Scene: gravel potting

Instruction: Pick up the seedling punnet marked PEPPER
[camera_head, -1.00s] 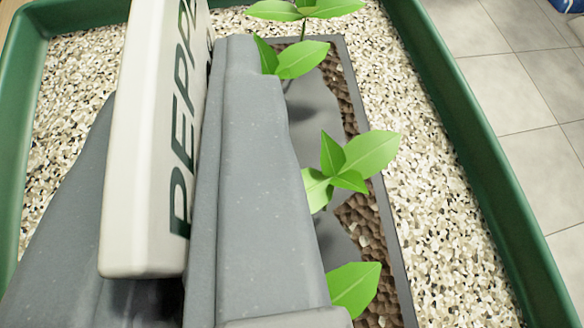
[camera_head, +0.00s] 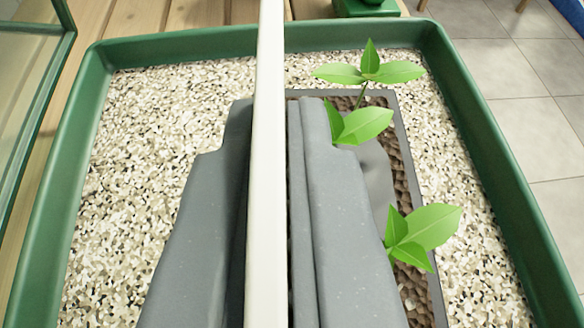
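The seedling punnet (camera_head: 402,150) is a grey tray of brown pellets with green seedlings (camera_head: 420,230) in the head camera view. Its upright white label (camera_head: 266,200) is seen edge-on, so the lettering is hidden now; it read PEPP… a second ago. My gripper (camera_head: 268,110) has one grey finger on each side of the label, close against both faces, and looks shut on it. The fingers hide the left and near parts of the punnet. I cannot tell whether the punnet is off the gravel.
A green-rimmed tray (camera_head: 500,190) of pale gravel (camera_head: 125,190) surrounds the punnet on a wooden slatted table (camera_head: 190,12). A glass-sided frame (camera_head: 28,60) stands at the left. A green object (camera_head: 365,8) sits beyond the tray's far rim. Tiled floor lies to the right.

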